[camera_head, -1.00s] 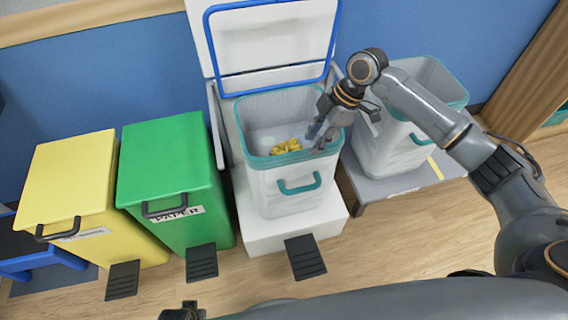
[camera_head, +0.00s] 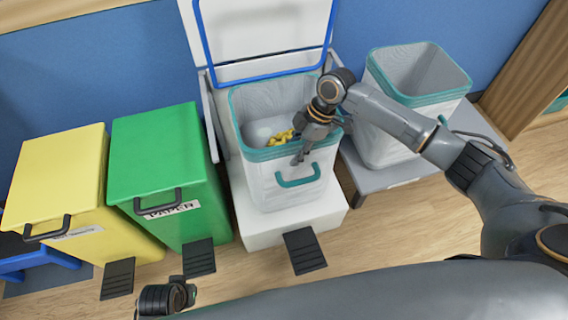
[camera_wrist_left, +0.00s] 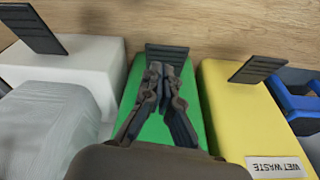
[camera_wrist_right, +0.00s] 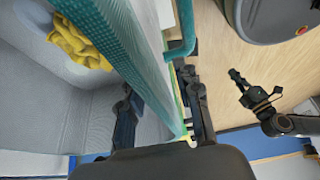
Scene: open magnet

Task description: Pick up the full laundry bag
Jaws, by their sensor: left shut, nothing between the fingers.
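A white bag (camera_head: 290,187) with a teal rim and teal front handle (camera_head: 298,176) sits in the open white bin. Yellow items (camera_head: 282,138) and a pale lump lie inside; the yellow items also show in the right wrist view (camera_wrist_right: 78,42). My right gripper (camera_head: 302,150) is at the bag's front rim, right of its middle. In the right wrist view, its fingers (camera_wrist_right: 163,105) are open on either side of the rim (camera_wrist_right: 135,50), not visibly closed on it. My left gripper (camera_wrist_left: 160,75) is shut and empty above the green bin's front.
A second white, teal-rimmed bag (camera_head: 390,130) stands on a grey base at right. A green bin (camera_head: 160,150) and a yellow bin (camera_head: 60,180) stand at left, lids shut. The white bin's blue-edged lid (camera_head: 262,30) is raised behind. Wooden floor in front is clear.

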